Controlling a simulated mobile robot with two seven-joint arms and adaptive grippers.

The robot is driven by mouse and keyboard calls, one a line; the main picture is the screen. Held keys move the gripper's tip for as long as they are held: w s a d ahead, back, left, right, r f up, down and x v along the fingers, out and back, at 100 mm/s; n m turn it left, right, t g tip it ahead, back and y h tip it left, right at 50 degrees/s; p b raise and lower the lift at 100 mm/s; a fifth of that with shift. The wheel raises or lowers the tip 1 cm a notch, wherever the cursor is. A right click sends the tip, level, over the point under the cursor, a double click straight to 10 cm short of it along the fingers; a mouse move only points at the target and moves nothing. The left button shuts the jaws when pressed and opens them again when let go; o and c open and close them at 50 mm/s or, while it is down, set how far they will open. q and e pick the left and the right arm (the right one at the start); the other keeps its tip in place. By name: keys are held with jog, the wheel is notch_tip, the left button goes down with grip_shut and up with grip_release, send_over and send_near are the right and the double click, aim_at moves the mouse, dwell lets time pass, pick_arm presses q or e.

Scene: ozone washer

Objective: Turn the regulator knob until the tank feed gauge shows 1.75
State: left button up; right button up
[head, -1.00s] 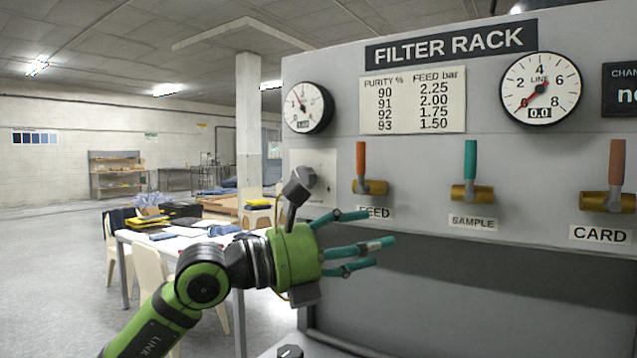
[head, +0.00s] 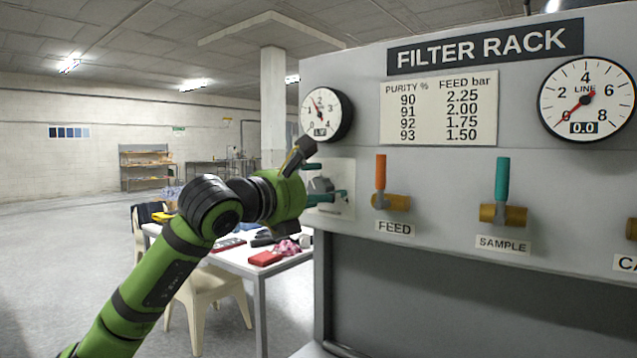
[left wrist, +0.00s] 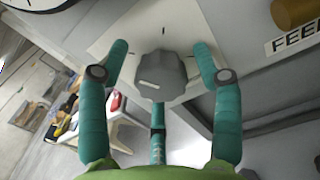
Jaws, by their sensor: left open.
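The regulator knob (left wrist: 162,76) is a grey faceted knob with a pale mark, on a white plate (left wrist: 125,30) on the panel. In the head view the knob (head: 320,185) is partly hidden by my left gripper (head: 329,182). In the left wrist view my left gripper (left wrist: 160,48) is open, with one teal finger either side of the knob and a third below it; contact is not visible. The tank feed gauge (head: 321,113) above has its red needle pointing up and left; its small digits are too blurred to read surely. My right gripper is not in view.
The FEED valve (head: 390,201) with orange handle and SAMPLE valve (head: 502,213) with teal handle stick out to the right. The line gauge (head: 586,99) reads 0.0. A printed purity table (head: 439,107) hangs between the gauges. A white table (head: 262,268) stands behind my left arm.

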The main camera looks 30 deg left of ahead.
pick_arm(q)
jog(key=c, duration=1.2)
jog(key=shift+o, duration=0.2)
jog(key=shift+r+m+b, duration=0.1)
jog(key=shift+m+b, duration=0.2)
jog(key=shift+m, duration=0.8)
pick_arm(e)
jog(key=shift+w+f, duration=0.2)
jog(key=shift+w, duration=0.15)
pick_arm(q)
jog(key=o, duration=1.2)
jog(key=shift+c, duration=0.2)
jog(key=shift+d, duration=0.1)
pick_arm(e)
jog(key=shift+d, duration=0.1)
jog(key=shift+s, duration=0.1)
